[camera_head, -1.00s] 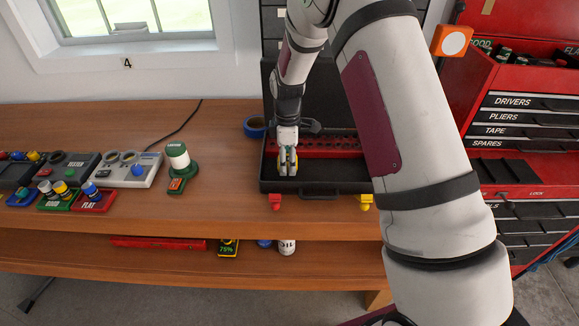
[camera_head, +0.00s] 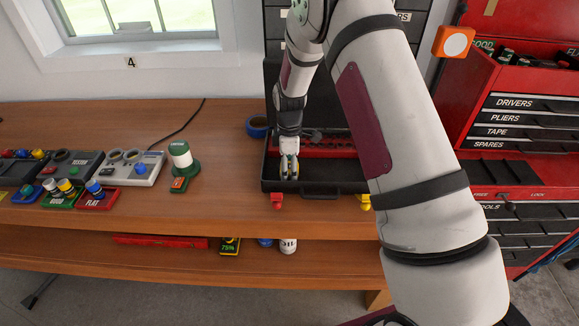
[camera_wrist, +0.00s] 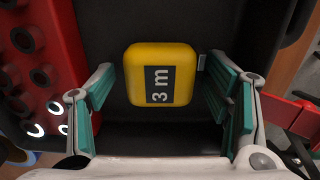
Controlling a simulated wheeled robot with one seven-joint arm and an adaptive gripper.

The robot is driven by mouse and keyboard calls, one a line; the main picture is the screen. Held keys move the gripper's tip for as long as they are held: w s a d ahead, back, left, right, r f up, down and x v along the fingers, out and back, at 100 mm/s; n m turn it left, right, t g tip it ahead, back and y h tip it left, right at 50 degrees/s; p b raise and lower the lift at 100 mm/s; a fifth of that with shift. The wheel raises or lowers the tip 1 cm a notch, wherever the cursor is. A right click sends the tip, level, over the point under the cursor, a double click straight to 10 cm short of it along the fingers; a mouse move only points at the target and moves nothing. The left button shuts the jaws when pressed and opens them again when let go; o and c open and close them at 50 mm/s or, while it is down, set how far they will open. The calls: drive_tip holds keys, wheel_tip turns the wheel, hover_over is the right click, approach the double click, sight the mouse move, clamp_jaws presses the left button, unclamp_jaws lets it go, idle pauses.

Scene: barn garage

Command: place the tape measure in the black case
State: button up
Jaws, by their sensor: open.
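The tape measure (camera_wrist: 160,73) is yellow with a dark "3 m" label. In the wrist view it lies on the dark floor of the black case, between the two teal finger pads of my gripper (camera_wrist: 165,95). The pads stand apart from it, with a gap on each side. In the head view my gripper (camera_head: 289,170) points down inside the front left of the open black case (camera_head: 330,187), and the tape measure is mostly hidden by the fingers there.
A red socket rack (camera_head: 330,148) runs along the back of the case. A blue tape roll (camera_head: 257,127) and a green-and-white lamp (camera_head: 181,160) stand to the left. A red tool chest (camera_head: 520,130) stands at right.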

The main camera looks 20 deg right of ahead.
drive_tip(key=shift+r, duration=0.15)
drive_tip(key=s+r+m+t+b, duration=0.1)
drive_tip(key=s+r+m, duration=0.15)
drive_tip(key=r, duration=0.85)
drive_tip(key=s+r+m+b, duration=0.1)
drive_tip(key=s+r, duration=0.2)
drive_tip(key=r, duration=0.8)
drive_tip(key=s+r+m+t, duration=0.1)
drive_tip(key=s+r+m, duration=0.2)
drive_tip(key=s, duration=0.5)
drive_tip(key=s+r+m+t, duration=0.2)
drive_tip(key=s+r+m, duration=0.1)
drive_tip(key=s, duration=0.6)
drive_tip(key=s+r+m+t, duration=0.1)
drive_tip(key=s+r+m, duration=0.3)
drive_tip(key=s, duration=0.4)
drive_tip(key=shift+s+d+m+t, duration=0.2)
drive_tip(key=shift+d+m+t, duration=0.1)
drive_tip(key=shift+m, duration=0.15)
